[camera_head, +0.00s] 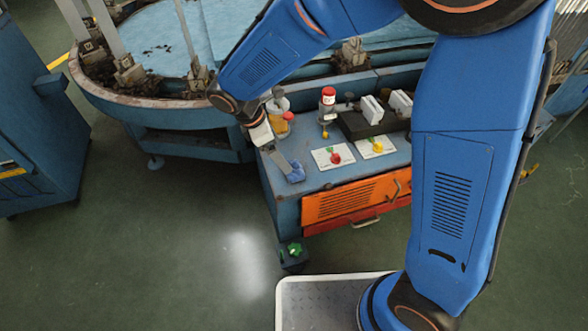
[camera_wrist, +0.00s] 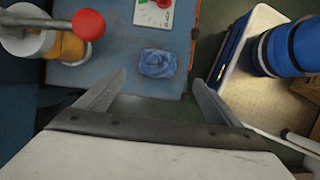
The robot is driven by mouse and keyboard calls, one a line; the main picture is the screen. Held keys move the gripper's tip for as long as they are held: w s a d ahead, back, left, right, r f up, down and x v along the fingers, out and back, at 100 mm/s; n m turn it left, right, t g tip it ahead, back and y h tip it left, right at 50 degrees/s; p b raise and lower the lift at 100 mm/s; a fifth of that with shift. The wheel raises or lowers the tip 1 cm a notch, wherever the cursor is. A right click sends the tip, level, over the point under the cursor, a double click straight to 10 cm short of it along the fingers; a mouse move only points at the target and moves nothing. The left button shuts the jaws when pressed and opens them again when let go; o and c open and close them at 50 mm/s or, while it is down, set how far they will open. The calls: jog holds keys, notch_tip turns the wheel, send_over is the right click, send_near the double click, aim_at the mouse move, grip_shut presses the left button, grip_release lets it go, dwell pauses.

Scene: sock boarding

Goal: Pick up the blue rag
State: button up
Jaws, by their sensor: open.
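The blue rag (camera_head: 296,173) is a small crumpled cloth on the front left corner of the blue cabinet top. It also shows in the wrist view (camera_wrist: 157,63), near the cabinet's edge. In the wrist view my gripper (camera_wrist: 160,80) is open, with one finger on each side of the rag's line and the rag beyond the fingertips. Nothing is between the fingers. I cannot tell the exact height of the fingers above the cabinet top.
A light tray (camera_head: 318,300) is at the front. Open floor lies left.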

aim_at(291, 165)
jog(key=x, duration=1)
jog(key=shift+w+d+f, duration=0.1)
jog(key=shift+w+f, duration=0.15)
jog(key=shift+w, duration=0.05)
jog(key=c, duration=1.2)
